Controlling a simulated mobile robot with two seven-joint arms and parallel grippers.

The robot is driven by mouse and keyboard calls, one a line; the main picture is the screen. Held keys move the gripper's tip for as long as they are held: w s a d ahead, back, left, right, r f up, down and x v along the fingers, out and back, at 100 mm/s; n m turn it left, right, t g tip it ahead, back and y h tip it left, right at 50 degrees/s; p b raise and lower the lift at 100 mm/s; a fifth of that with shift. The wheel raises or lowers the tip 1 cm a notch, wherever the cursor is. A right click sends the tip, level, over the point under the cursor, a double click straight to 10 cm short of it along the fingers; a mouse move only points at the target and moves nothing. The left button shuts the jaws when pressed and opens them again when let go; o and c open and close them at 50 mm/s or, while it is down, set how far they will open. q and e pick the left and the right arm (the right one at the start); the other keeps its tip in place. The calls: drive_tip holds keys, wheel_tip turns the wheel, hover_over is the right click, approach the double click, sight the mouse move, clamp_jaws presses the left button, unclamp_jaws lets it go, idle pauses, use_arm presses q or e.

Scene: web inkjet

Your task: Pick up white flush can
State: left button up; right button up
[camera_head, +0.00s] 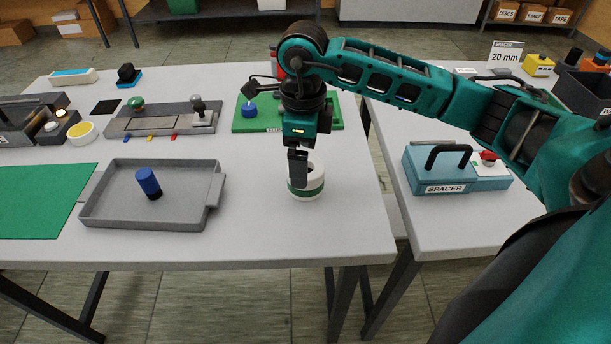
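The white can (308,190) with a green band stands upright on the white table near its right front edge. My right gripper (298,176) comes down from above, its fingers pointing down at the can and overlapping its upper left part in the picture. The fingers show edge-on as one dark shape, so I cannot tell whether they are open or shut, or whether they touch the can. The fingers hide part of the can's top. My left gripper is not in view.
A grey tray (112,217) holding a blue cylinder (148,182) lies left of the can. A green board (335,112) sits behind it. A teal box labelled SPACER (430,174) stands on the right table, across a gap. Clear table surrounds the can's front and left.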

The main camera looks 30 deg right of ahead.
wheel_tip(320, 180, down, 4)
drive_tip(key=shift+d+r, duration=0.15)
drive_tip(key=c, duration=1.2)
drive_tip(key=shift+r, duration=0.1)
drive_tip(key=shift+c, duration=0.2)
drive_tip(key=shift+r, duration=0.1)
